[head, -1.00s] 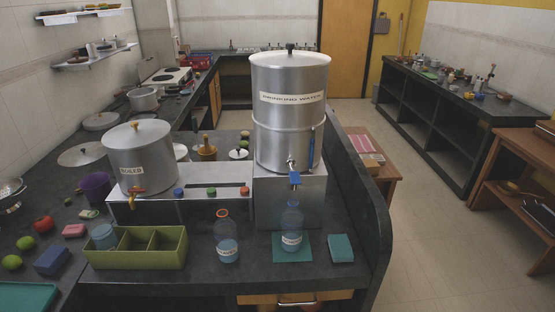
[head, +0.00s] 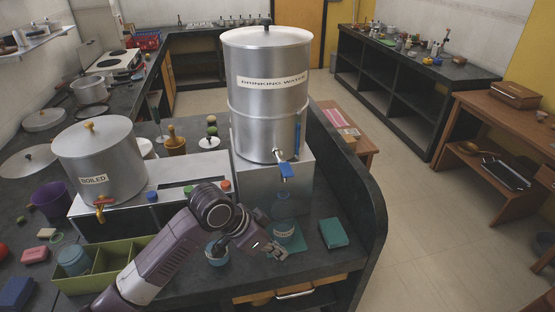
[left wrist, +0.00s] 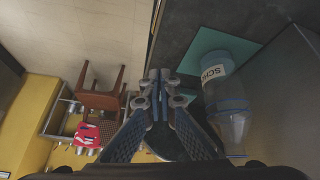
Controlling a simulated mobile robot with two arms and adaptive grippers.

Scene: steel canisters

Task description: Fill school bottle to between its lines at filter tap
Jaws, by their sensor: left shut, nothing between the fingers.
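The clear school bottle (head: 283,208) stands upright below the tap of the drinking water filter (head: 268,110). Its white label reads "SCH" in the left wrist view (left wrist: 222,84); the lines and water level are not clear. The filter's tap (head: 284,168) has a blue lever. My left gripper (head: 275,252) is shut and empty, just in front of and left of the bottle in the head view. In the left wrist view its fingertips (left wrist: 160,76) meet, with the bottle apart to their right. My right gripper is not in view.
A second bottle (head: 217,256) is mostly hidden behind my left arm. A teal block (head: 333,232) lies right of the school bottle, near the counter's raised edge. A boiled-water pot (head: 98,165) and a green divided tray (head: 120,254) are at left.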

